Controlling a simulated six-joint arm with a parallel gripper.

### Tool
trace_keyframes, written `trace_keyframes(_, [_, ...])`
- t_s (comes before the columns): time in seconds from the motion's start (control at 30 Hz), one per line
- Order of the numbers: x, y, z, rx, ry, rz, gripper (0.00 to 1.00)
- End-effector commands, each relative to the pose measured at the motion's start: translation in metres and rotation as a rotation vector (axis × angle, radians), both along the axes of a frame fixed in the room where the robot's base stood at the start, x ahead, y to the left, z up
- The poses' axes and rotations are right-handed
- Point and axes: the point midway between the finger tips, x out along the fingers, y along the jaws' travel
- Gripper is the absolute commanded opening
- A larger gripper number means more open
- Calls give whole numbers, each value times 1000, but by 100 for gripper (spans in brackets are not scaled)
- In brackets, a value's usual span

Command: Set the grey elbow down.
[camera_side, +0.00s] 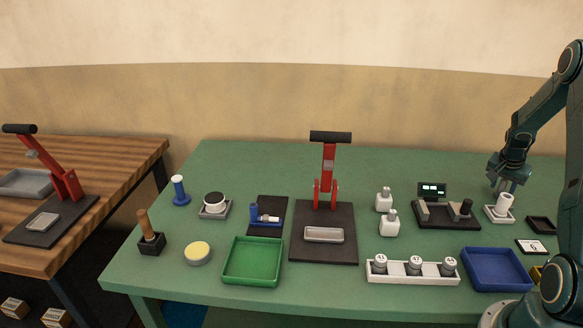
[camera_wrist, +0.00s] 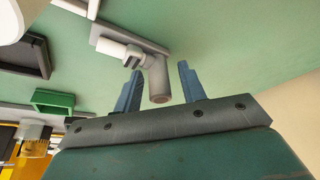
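In the wrist view the grey elbow (camera_wrist: 157,80) shows between the two blue fingers of my gripper (camera_wrist: 160,75). Gaps show on both sides of it, so the fingers are apart and not closed on it. The elbow's other end meets a white cylinder (camera_wrist: 110,46) beside a pale grey plate (camera_wrist: 130,38). In the side view my gripper (camera_side: 507,185) points down just above a small white square stand (camera_side: 494,216) with a pale upright cylinder on it. The elbow cannot be told apart clearly there.
A black tray (camera_side: 541,226) and a white card (camera_side: 531,247) lie to the right of the stand. A dark fixture with a small display (camera_side: 432,190) stands to its left. A blue tray (camera_side: 497,270) is in front. The table behind the stand is clear.

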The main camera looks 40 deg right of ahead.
Motion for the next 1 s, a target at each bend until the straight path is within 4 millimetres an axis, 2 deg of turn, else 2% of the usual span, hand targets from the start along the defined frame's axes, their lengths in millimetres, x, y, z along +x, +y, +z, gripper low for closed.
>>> trace_keyframes(0.27, [0, 0, 2, -1, 0, 0, 41])
trace_keyframes(0.47, [0, 2, 11, -2, -1, 0, 41])
trace_keyframes(0.67, [0, 10, 29, -2, -1, 0, 41])
trace_keyframes(1.0, [0, 29, 74, -3, -2, 1, 41])
